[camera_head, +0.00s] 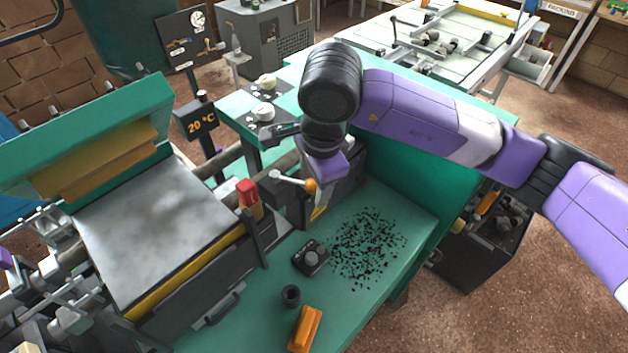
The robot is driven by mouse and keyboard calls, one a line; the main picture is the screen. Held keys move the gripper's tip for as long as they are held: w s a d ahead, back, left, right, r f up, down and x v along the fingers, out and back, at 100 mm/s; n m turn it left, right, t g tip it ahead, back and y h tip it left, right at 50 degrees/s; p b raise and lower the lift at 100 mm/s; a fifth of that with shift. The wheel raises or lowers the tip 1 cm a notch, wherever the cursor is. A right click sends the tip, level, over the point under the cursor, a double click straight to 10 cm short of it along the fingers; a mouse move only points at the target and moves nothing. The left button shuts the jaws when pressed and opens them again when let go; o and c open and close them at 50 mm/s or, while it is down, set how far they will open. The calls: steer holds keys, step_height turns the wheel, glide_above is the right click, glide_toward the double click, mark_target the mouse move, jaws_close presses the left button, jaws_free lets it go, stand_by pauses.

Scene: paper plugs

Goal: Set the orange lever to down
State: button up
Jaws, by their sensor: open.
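The orange lever (311,186) is an orange ball knob on a thin pale rod. The rod runs from a dark housing on the left, rightward and slightly downward in the picture. My gripper (320,208) hangs from the black and purple wrist, directly at the knob's right side in the picture. It is open, with its fingers pointing down. The wrist and fingers partly hide the dark block behind the lever. I cannot tell whether the fingers touch the knob or stand around it.
A red-topped post (247,193) stands left of the lever. On the green bench (262,318) lie black scraps (368,247), a dark knob box (311,257), a small black cup (291,295) and an orange block (305,329). A grey press plate (158,230) fills the left.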

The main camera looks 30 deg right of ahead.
steer(key=shift+w+f, duration=0.1)
steer(key=shift+f, duration=0.35)
steer(key=shift+c, duration=0.4)
jaws_close()
steer(key=shift+a, duration=0.25)
stand_by(0.5)
